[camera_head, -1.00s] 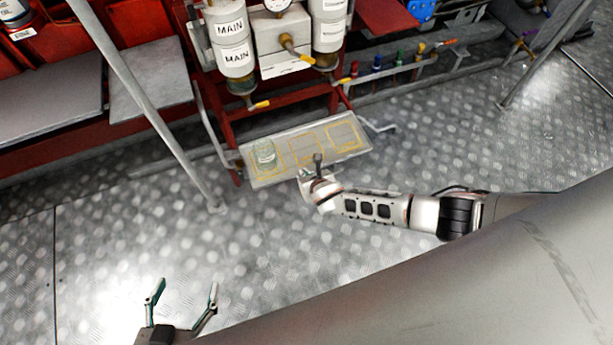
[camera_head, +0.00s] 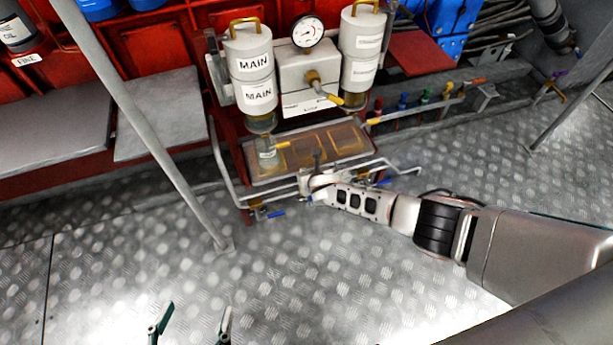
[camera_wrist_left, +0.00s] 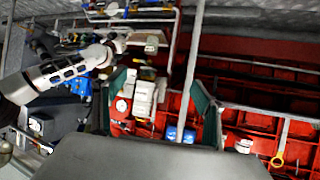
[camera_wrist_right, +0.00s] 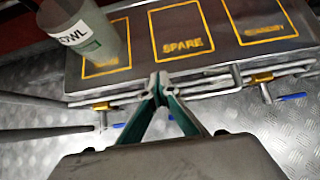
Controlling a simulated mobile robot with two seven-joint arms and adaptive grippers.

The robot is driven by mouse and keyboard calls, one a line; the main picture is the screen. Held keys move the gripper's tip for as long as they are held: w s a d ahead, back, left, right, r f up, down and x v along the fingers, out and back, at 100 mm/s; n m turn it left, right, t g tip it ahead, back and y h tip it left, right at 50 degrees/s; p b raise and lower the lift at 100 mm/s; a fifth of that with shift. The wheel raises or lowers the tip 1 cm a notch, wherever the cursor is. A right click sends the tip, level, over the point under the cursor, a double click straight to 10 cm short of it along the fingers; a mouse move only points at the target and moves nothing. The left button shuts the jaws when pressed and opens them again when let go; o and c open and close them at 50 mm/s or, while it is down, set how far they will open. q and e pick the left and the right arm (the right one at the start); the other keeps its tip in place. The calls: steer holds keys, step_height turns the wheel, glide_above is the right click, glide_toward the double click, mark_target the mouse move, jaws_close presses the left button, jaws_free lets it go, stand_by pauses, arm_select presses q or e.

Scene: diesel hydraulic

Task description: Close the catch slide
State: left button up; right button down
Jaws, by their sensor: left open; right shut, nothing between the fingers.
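The catch slide (camera_head: 307,150) is a flat grey tray with yellow-outlined squares, under the two filter canisters on the red frame. It also shows large in the right wrist view (camera_wrist_right: 182,22), where its middle square reads SPARE. A clear bowl (camera_wrist_right: 92,38) with a white label stands on its left square; in the head view the bowl (camera_head: 267,152) is beneath the left MAIN canister. My right gripper (camera_head: 317,163) is shut and empty at the slide's front edge; whether its tips (camera_wrist_right: 158,84) touch is unclear. My left gripper (camera_head: 190,322) is open and empty over the floor.
A pipe rail with blue-handled valves (camera_head: 268,214) runs below the slide's front, close to my right gripper. A slanting grey post (camera_head: 150,135) stands left of it. The front floor is clear.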

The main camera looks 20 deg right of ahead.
arm_select(q)
steer(key=shift+d, duration=0.2)
arm_select(e)
steer(key=shift+w, duration=0.35)
arm_select(q)
steer(key=shift+a, duration=0.1)
arm_select(e)
steer(key=shift+r, duration=0.1)
